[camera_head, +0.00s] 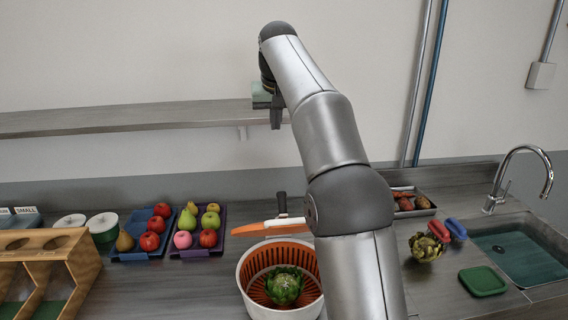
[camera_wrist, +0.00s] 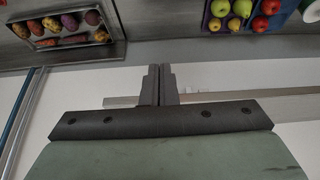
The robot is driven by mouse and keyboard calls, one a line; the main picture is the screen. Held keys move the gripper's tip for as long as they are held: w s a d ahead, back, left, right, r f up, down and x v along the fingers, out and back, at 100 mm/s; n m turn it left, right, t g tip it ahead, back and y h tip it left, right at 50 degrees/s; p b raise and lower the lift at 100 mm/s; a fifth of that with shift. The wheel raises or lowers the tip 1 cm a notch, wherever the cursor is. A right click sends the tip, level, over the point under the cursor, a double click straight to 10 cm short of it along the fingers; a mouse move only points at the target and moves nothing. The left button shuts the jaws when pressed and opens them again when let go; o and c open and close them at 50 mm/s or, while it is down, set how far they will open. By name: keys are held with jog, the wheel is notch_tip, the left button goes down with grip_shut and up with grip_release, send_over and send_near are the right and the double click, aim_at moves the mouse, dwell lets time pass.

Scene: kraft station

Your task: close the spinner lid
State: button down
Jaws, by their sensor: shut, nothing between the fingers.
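The spinner is a white bowl (camera_head: 246,289) with an orange slotted basket inside, on the counter in the head view. An artichoke (camera_head: 284,286) lies in the basket. The orange and white lid (camera_head: 262,228), with a dark handle (camera_head: 282,203), shows nearly edge-on above the bowl's back rim, and the bowl's mouth is uncovered. My arm hides the right side of the bowl and lid. My gripper (camera_head: 276,122) is high above and behind the spinner, in front of the wall shelf. In the wrist view its fingers (camera_wrist: 160,68) are together and empty; the spinner is not visible there.
Left of the spinner are fruit trays (camera_head: 205,251) (camera_head: 138,256), white-lidded pots (camera_head: 103,222) and a wooden rack (camera_head: 75,262). Right are a vegetable tray (camera_head: 417,210), another artichoke (camera_head: 426,247), a green lid (camera_head: 482,281) and the sink (camera_head: 526,252). The wall shelf (camera_head: 130,117) is near my gripper.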

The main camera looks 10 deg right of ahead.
jog(key=s+a+r+g+b, duration=0.1)
jog(key=s+g+b, duration=0.1)
jog(key=s, duration=0.8)
jog(key=s+r+g+b, duration=0.1)
jog(key=s+b, duration=0.2)
jog(key=s, duration=0.7)
jog(key=b, duration=0.1)
send_over(283, 227)
jog(key=d, duration=0.1)
notch_tip(283, 227, down, 10)
jog(key=shift+r, duration=0.1)
jog(key=shift+s+a+f+b, duration=0.1)
jog(key=shift+s+f+b, duration=0.05)
jog(key=shift+s+f, duration=0.5)
jog(key=shift+s+f+b, duration=0.15)
jog(key=shift+s+f, duration=0.25)
jog(key=shift+f, duration=0.3)
